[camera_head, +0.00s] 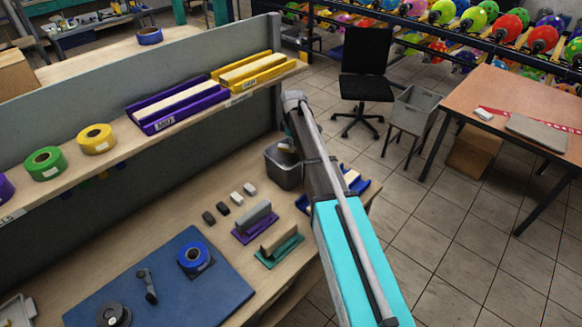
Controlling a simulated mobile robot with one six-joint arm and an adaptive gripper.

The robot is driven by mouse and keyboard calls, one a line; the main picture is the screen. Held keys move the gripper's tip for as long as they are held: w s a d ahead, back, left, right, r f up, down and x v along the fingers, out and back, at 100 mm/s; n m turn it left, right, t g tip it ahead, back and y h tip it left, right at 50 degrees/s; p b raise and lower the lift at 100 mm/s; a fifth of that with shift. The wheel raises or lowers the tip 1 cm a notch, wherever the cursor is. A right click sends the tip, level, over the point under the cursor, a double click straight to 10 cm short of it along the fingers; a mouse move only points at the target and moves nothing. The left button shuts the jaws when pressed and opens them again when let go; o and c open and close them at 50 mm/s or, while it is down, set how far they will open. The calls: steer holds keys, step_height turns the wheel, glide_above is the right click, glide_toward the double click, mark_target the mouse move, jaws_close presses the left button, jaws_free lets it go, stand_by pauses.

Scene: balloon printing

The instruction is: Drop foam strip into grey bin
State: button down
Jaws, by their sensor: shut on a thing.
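A dark grey bin (283,170) stands on the workbench, just left of my arm, which covers part of its right side. A small pale piece (287,146) shows at the bin's mouth; I cannot tell whether it is the foam strip, or whether it is inside or above the bin. My arm reaches from the lower right up to a silver joint above the bin. My gripper cannot be made out; the arm seems to hide it. Another grey bin (416,108) sits on a stand beyond the bench.
Purple (150,124) and yellow (285,64) trays with cream strips lie on the shelf, beside tape rolls (97,139). Small blocks, holders and a blue mat (150,300) occupy the bench. A chair (367,70) and a table (540,90) stand beyond. Tiled floor is clear at lower right.

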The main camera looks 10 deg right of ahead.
steer(key=shift+c, duration=2.2)
jaws_free()
steer(key=s+d+f+m+b, duration=0.1)
steer(key=s+m, duration=1.1)
steer(key=s, duration=1.7)
steer(key=shift+s+m, duration=0.15)
steer(key=shift+m, duration=0.15)
steer(key=shift+d, duration=0.1)
